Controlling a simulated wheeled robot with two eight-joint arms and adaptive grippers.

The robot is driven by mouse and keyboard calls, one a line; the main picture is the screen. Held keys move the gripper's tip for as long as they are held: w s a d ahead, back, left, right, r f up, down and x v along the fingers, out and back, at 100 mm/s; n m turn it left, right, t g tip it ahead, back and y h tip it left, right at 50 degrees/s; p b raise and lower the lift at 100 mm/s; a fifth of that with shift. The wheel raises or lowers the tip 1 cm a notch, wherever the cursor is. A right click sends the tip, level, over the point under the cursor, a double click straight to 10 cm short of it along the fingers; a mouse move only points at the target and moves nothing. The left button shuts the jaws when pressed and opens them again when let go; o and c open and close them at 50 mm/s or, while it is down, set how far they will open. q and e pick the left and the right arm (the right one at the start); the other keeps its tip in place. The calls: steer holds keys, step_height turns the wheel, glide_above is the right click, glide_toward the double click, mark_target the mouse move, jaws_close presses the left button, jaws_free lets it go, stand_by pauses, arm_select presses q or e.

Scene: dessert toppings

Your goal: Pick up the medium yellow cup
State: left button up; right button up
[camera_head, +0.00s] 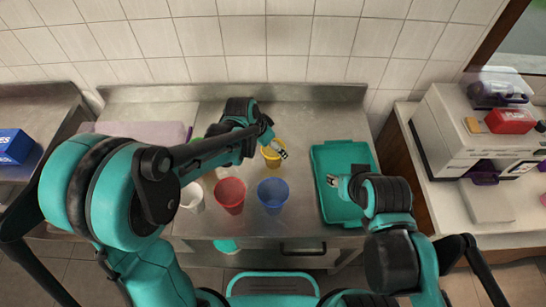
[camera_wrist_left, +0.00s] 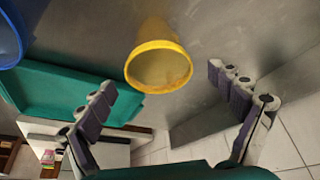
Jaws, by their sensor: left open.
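The yellow cup (camera_head: 270,161) stands on the metal table behind the blue cup. In the left wrist view the yellow cup (camera_wrist_left: 158,72) shows its round rim between my spread fingers, with a visible gap on each side. My left gripper (camera_head: 282,148) is open and empty, right at the yellow cup's far right side in the head view. Its two jointed fingers also show in the left wrist view. My right gripper (camera_head: 333,181) is over the green tray, too small to tell whether it is open or shut.
A red cup (camera_head: 230,194), a blue cup (camera_head: 272,194) and a white cup (camera_head: 193,197) stand nearer the front of the table. The green tray (camera_head: 326,156) lies to the right. A tiled wall (camera_head: 300,40) bounds the back. My left arm hides part of the table's left side.

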arm_select(q)
steer(key=x, duration=0.3)
steer(key=shift+f+b, duration=0.2)
steer(key=shift+b, duration=0.15)
steer(key=shift+r, duration=0.1)
steer(key=c, duration=1)
steer(key=shift+r, duration=0.1)
steer(key=shift+c, duration=0.2)
